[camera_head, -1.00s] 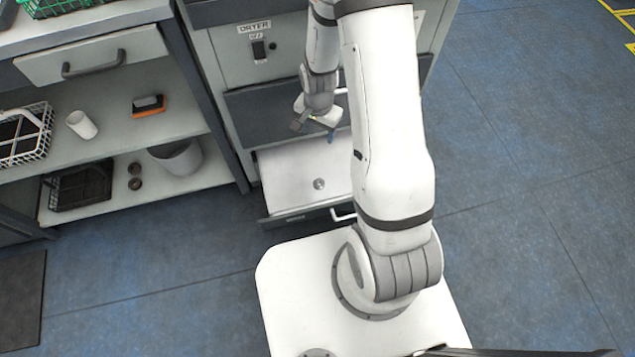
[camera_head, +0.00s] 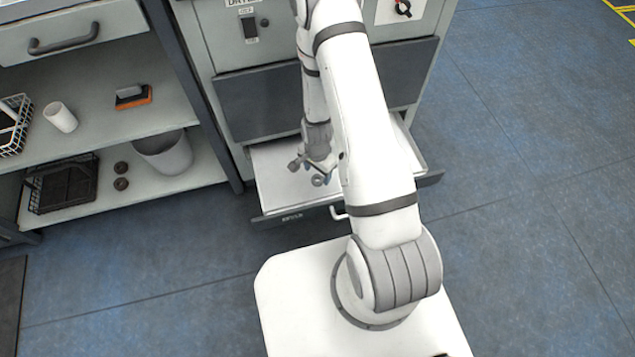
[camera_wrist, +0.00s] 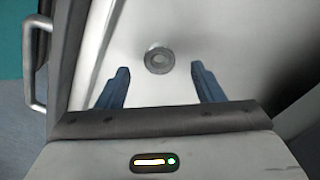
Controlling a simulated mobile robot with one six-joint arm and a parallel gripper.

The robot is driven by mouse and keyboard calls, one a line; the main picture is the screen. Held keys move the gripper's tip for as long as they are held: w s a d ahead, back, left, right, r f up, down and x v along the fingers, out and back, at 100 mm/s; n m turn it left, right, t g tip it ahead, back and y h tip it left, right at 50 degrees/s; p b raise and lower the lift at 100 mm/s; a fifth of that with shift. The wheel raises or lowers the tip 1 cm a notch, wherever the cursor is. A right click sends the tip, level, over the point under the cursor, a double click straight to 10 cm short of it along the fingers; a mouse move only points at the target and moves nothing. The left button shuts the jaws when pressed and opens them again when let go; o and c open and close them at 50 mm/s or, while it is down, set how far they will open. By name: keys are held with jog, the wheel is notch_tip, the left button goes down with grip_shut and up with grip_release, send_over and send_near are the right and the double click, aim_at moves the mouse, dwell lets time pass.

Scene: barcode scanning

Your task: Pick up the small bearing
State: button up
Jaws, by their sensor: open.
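The small bearing (camera_wrist: 159,60) is a grey metal ring lying flat on the white floor of the open drawer (camera_head: 277,187). In the head view the bearing (camera_head: 318,180) shows right beside my gripper's fingers. My gripper (camera_wrist: 160,84) is open and empty, with two blue fingers apart. In the wrist view the bearing lies a little beyond the fingertips, roughly centred between them. My gripper (camera_head: 312,167) is low over the drawer in the head view, where my arm hides the drawer's right part.
The drawer is pulled out of the dryer cabinet (camera_head: 252,105), with a handle (camera_wrist: 37,62) on its front. On the left, a shelf unit holds a white cup (camera_head: 60,117), an orange-and-grey block (camera_head: 133,97), a grey bin (camera_head: 165,152) and a black basket (camera_head: 64,186).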

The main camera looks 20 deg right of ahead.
aim_at(317, 179)
notch_tip(317, 179, down, 3)
jog(key=shift+f+b, duration=0.2)
jog(key=shift+b, duration=0.95)
jog(key=shift+r, duration=0.1)
jog(key=shift+c, duration=0.5)
jog(key=c, duration=1)
